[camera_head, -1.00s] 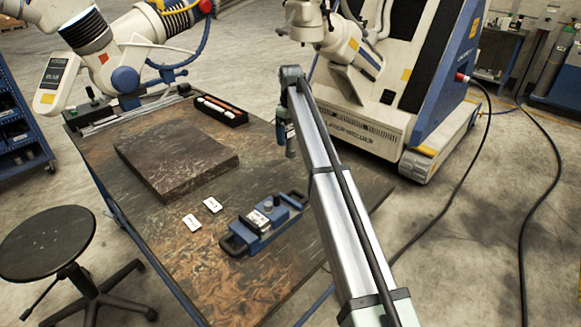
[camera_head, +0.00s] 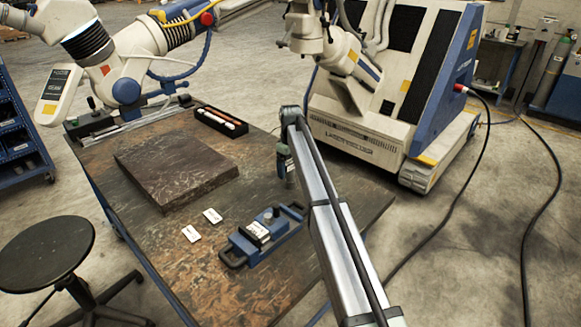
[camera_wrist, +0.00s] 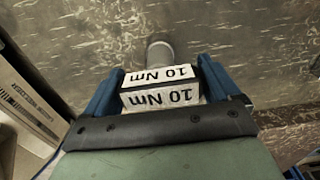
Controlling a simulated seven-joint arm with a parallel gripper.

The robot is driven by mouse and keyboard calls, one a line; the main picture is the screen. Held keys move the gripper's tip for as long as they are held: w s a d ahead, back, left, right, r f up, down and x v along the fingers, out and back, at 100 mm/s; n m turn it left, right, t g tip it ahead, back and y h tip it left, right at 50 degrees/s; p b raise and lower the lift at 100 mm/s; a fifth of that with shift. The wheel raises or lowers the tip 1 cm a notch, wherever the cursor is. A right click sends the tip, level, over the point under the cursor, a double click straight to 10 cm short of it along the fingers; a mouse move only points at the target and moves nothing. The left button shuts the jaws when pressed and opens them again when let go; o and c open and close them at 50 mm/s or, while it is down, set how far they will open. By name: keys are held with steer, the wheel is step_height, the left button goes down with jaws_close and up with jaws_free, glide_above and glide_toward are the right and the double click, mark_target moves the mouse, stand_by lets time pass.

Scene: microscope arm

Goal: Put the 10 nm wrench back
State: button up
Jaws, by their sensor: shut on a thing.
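My gripper (camera_wrist: 160,90) is shut on the 10 Nm wrench (camera_wrist: 160,97) in the wrist view. The wrench's block carries two white "10 Nm" labels, upside down in this view, between my blue fingers. A grey round end shows beyond the block, over the dark, scratched tabletop. In the head view my gripper (camera_head: 286,163) hangs above the right part of the table, partly hidden by my arm. The wrench cannot be made out clearly there.
The table (camera_head: 175,270) bears a dark slab (camera_head: 175,165), a black tray with orange and white rods (camera_head: 221,121), two white cards (camera_head: 212,216) and a blue device with handles (camera_head: 264,236). A white and blue machine (camera_head: 390,95) stands behind. A stool (camera_head: 45,253) is at left.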

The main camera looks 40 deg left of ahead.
steer(key=shift+f, duration=0.1)
steer(key=o, duration=1.1)
step_height(320, 180, up, 12)
steer(key=shift+r, duration=0.15)
